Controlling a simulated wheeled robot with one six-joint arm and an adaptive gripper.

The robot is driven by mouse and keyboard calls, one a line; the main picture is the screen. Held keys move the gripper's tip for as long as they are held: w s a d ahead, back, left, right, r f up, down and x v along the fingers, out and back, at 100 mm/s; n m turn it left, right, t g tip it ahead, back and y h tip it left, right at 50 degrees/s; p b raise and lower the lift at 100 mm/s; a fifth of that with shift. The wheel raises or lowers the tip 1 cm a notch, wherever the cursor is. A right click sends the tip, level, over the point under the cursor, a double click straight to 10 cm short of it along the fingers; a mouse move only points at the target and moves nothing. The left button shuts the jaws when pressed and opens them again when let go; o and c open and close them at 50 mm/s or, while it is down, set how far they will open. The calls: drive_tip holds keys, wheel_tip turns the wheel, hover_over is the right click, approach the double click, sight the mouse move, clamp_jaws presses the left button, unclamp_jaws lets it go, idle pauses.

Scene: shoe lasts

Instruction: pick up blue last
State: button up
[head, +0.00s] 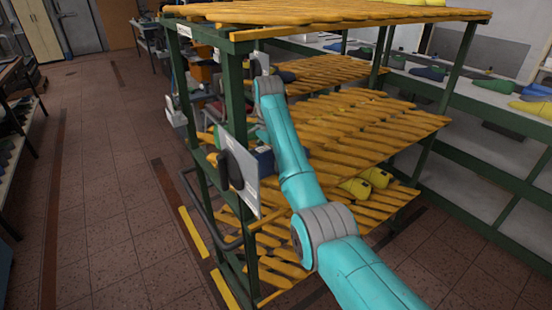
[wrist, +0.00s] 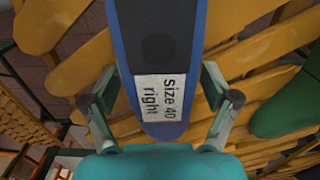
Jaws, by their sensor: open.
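The blue last (wrist: 162,112) fills the middle of the wrist view, with a dark grey top face and blue edges. A white label on it reads "Size 40 right". It lies on slanted wooden slats. My gripper (wrist: 160,78) is open, with one finger on each side of the narrow end of the last. Gaps show between both fingers and the last. The far end of the last runs out of the frame. In the head view my arm reaches into the rack, and my gripper is not clearly seen there. A dark blue shape (head: 263,160) shows beside my arm.
A green last (wrist: 284,105) lies to the right in the wrist view. The green-framed rack has several slatted shelves (head: 375,120); its left post (head: 236,110) stands close to my arm. Yellow lasts (head: 365,183) lie on a lower shelf. Open floor (head: 90,190) is at left.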

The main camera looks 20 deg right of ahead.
clamp_jaws()
idle(0.3)
drive_tip(key=shift+r, duration=0.2)
